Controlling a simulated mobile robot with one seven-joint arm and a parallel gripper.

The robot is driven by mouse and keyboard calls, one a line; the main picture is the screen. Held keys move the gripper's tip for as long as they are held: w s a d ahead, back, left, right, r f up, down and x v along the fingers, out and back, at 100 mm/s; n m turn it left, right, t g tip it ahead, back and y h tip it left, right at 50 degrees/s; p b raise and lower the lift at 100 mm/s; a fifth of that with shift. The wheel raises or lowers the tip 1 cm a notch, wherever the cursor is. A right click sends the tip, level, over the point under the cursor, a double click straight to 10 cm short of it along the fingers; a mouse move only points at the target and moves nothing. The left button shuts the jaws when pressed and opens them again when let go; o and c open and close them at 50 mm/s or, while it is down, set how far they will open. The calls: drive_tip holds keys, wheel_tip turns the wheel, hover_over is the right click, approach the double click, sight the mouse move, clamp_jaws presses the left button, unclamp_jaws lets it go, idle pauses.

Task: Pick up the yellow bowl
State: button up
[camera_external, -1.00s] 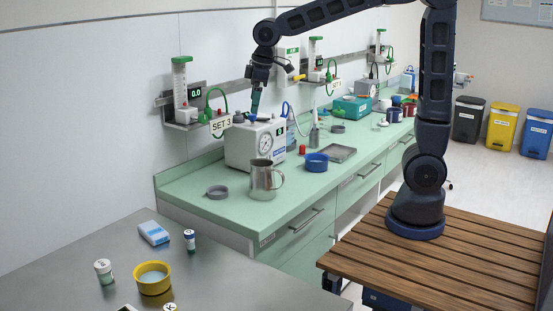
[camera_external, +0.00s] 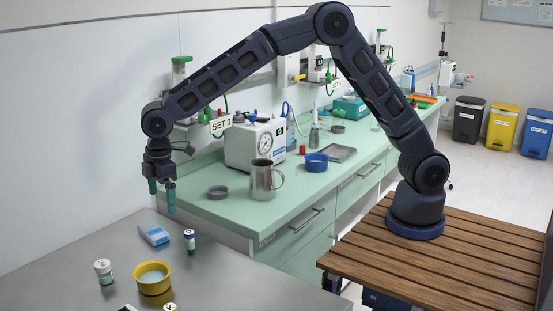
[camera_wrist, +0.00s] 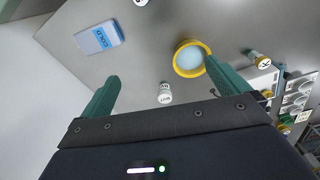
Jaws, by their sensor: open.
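The yellow bowl (camera_external: 153,287) stands upright on the grey metal table, near the bottom of the external view, with a pale blue inside. It also shows in the wrist view (camera_wrist: 177,67), right of centre and close to the right finger's tip. My gripper (camera_external: 162,196) points down above the far part of the metal table, higher than the bowl and apart from it. Its two green fingers are spread with nothing between them. In the wrist view the fingers (camera_wrist: 158,85) stand wide apart.
On the metal table (camera_external: 225,270) a blue-and-white cold pack (camera_external: 154,234), a small dark-banded vial (camera_external: 190,241) and a white-capped jar (camera_external: 104,271) stand around the bowl.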

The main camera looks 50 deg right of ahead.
drive_tip(key=n, duration=0.2)
approach(152, 275)
drive_tip(key=s+a+r, duration=0.3)
drive_tip(key=r, duration=0.1)
drive_tip(key=shift+g, duration=0.3)
drive_tip(key=f, duration=1.1)
drive_tip(key=shift+d, duration=0.25)
drive_tip(key=shift+c, duration=0.4)
drive_tip(key=shift+r, duration=0.1)
drive_tip(key=c, duration=0.6)
